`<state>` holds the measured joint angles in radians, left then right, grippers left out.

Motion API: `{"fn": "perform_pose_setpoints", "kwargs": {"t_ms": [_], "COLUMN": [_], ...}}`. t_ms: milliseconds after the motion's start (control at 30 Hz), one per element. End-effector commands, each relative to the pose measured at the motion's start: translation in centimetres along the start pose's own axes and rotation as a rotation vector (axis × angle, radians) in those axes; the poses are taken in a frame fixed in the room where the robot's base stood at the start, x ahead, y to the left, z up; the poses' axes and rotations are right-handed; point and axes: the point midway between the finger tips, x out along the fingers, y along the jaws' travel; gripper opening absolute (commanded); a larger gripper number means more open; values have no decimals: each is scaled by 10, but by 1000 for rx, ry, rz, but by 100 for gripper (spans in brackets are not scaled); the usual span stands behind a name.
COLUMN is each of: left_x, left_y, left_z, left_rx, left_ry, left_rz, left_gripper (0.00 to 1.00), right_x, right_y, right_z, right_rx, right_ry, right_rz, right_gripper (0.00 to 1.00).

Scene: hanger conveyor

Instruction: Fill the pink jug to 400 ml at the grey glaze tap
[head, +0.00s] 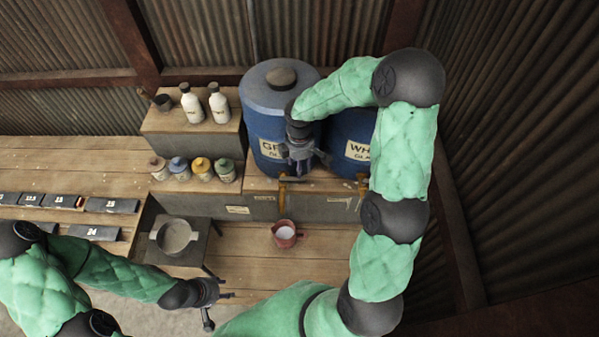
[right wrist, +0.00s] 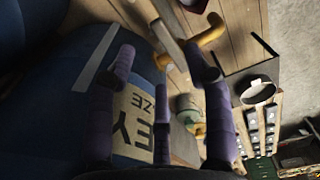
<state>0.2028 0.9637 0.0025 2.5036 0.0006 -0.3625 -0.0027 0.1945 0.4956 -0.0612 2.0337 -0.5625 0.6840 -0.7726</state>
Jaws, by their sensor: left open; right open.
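The pink jug (head: 284,236) stands upright on the wooden floor of the bench below the grey glaze tap (head: 283,188). A pale surface shows inside it; its level against any marks cannot be read. The tap is brass-coloured, at the foot of the blue drum labelled grey glaze (head: 262,105). My right gripper (head: 298,168) is open and empty in front of the drum, just above the tap. In the right wrist view its fingers (right wrist: 160,70) spread before the drum label (right wrist: 138,112), with the tap (right wrist: 208,38) beyond their tips. My left gripper (head: 222,295) is open and empty at lower left.
A second blue drum labelled white (head: 352,130) with its own tap (head: 361,187) stands to the right. Bottles (head: 218,103) and small jars (head: 201,168) stand left of the drums. A round grey bowl (head: 174,237) sits on a stand left of the jug.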

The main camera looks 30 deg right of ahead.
Motion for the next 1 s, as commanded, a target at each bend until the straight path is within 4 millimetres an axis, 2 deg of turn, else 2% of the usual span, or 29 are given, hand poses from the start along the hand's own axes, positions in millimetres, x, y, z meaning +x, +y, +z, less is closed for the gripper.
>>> {"fn": "perform_pose_setpoints", "kwargs": {"t_ms": [100,300,500,767,800,967,1000], "left_x": [-3,-4,-5,-5,-5,-5,-5], "left_y": [1,2,2,2,2,2,2], "left_z": [0,0,0,0,0,0,0], "left_rx": [0,0,0,0,0,0,0], "left_ry": [0,0,0,0,0,0,0], "left_rz": [0,0,0,0,0,0,0], "left_gripper": [46,46,46,46,46,46,46], "right_x": [22,49,60,62,62,61,61], "right_y": [-1,0,0,0,0,0,0], "right_z": [0,0,0,0,0,0,0], "right_rx": [-1,-1,-1,-1,-1,0,0], "right_ry": [-2,-1,1,1,1,1,1], "right_rz": [-4,-2,0,1,1,1,1], "right_gripper": [52,52,52,52,46,1,0]}}
